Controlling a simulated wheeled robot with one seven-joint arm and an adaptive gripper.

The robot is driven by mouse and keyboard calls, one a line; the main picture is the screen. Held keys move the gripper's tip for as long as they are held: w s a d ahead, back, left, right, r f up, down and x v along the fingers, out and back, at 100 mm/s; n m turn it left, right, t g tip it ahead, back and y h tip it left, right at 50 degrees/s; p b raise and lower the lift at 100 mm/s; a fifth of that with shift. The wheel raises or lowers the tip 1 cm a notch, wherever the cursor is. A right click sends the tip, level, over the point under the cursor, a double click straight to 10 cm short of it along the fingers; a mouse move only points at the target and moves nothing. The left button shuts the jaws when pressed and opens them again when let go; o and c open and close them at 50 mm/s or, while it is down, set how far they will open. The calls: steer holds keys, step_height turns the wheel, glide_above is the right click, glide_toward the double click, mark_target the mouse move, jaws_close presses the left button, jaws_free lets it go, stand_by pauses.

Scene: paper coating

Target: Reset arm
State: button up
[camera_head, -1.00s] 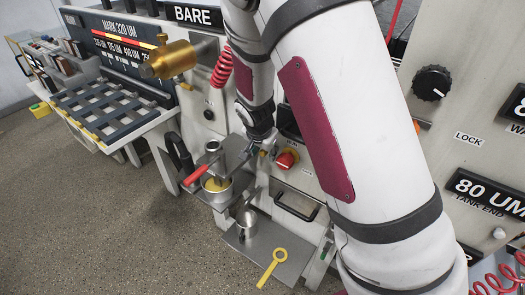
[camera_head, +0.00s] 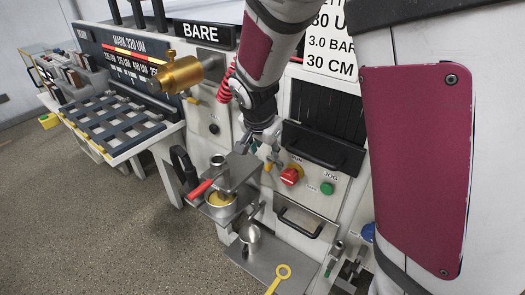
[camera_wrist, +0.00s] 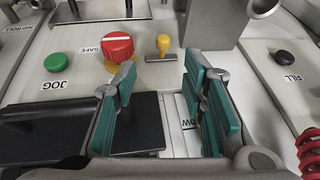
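My gripper (camera_wrist: 165,110) shows in the wrist view with its green-padded fingers spread apart and nothing between them. It faces the machine's control panel, with a red knob (camera_wrist: 117,46) and a small yellow lever (camera_wrist: 163,44) beyond the fingertips. In the head view my gripper (camera_head: 258,143) is small and partly hidden by my wrist, close to the front panel and left of the red knob (camera_head: 291,175).
A green JOG button (camera_head: 327,188) sits right of the red knob. A cup with yellow contents (camera_head: 220,198) and a red-handled lever (camera_head: 198,189) stand below left of my gripper.

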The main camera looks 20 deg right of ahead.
steer(key=shift+s+r, duration=0.15)
steer(key=shift+r, duration=0.05)
steer(key=s+r+n+y, duration=0.1)
steer(key=s+r+n, duration=0.4)
steer(key=s, duration=0.8)
steer(key=s+d+r+n+y, duration=0.1)
steer(key=s+r+n, duration=0.4)
steer(key=s, duration=0.8)
step_height(320, 180, up, 4)
steer(key=shift+d+f+t, duration=0.1)
steer(key=shift+d+t, duration=0.1)
steer(key=shift+t, duration=0.1)
